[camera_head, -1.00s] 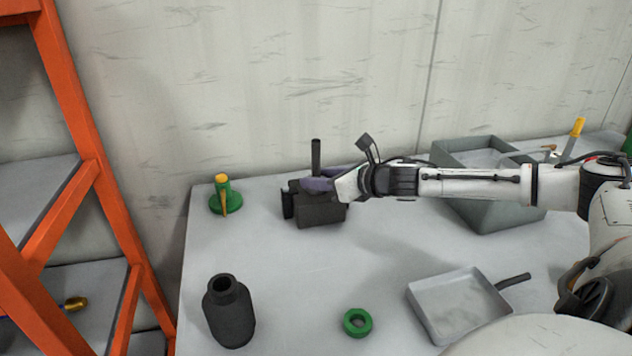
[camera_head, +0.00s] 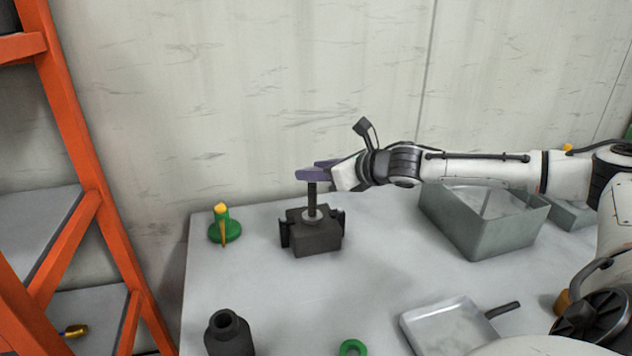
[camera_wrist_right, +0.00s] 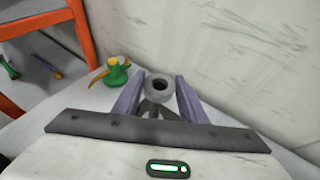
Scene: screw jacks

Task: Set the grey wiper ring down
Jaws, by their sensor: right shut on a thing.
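The grey wiper ring (camera_wrist_right: 159,86) is between the purple fingertips of my right gripper (camera_wrist_right: 157,88) in the wrist view. Its centre is dark; I cannot tell if that is the spindle top. In the head view my right gripper (camera_head: 318,172) is over the top of the black spindle (camera_head: 312,198) and hides the ring. The spindle stands upright on the black jack body (camera_head: 314,238), with a grey collar (camera_head: 312,214) around its foot. My left gripper is not in view.
A green piece with a yellow part (camera_head: 223,226) stands left of the jack body. A black bottle-shaped body (camera_head: 229,335), a green ring (camera_head: 353,348) and a shallow pan (camera_head: 452,325) are in front. A grey bin (camera_head: 480,230) stands right. The table between is clear.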

